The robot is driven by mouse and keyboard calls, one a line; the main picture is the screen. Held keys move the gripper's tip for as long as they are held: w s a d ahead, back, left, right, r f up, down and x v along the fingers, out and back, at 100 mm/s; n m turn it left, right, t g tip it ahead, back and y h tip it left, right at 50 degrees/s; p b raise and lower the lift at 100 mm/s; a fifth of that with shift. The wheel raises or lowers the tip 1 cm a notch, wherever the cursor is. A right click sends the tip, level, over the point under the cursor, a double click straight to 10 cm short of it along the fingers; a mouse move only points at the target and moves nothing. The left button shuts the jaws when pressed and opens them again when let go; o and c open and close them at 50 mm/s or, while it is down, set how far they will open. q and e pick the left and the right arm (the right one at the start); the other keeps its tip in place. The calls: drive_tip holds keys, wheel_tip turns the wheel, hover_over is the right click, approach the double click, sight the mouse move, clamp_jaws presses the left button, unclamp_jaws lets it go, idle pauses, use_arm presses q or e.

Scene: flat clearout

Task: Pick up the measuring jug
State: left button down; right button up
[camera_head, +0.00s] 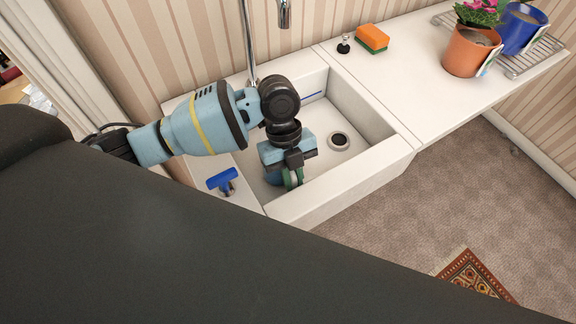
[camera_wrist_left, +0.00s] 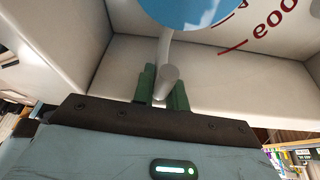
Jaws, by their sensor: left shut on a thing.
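My left gripper (camera_head: 292,180) is down inside the white sink, its green fingers pointing down. In the left wrist view the green fingers (camera_wrist_left: 164,88) are shut on the pale rod-like handle (camera_wrist_left: 167,75) of the measuring jug. In the head view the jug is mostly hidden by my gripper and wrist. I cannot tell whether it touches the sink floor. My right gripper is not in view.
The sink (camera_head: 375,155) has walls around my gripper and a dark drain (camera_head: 338,141). A tap (camera_head: 249,45) stands behind. A blue-handled tool (camera_head: 222,180) lies on the left ledge. A sponge (camera_head: 372,39), a dark stopper (camera_head: 344,43) and flower pots (camera_head: 470,52) stand on the right counter.

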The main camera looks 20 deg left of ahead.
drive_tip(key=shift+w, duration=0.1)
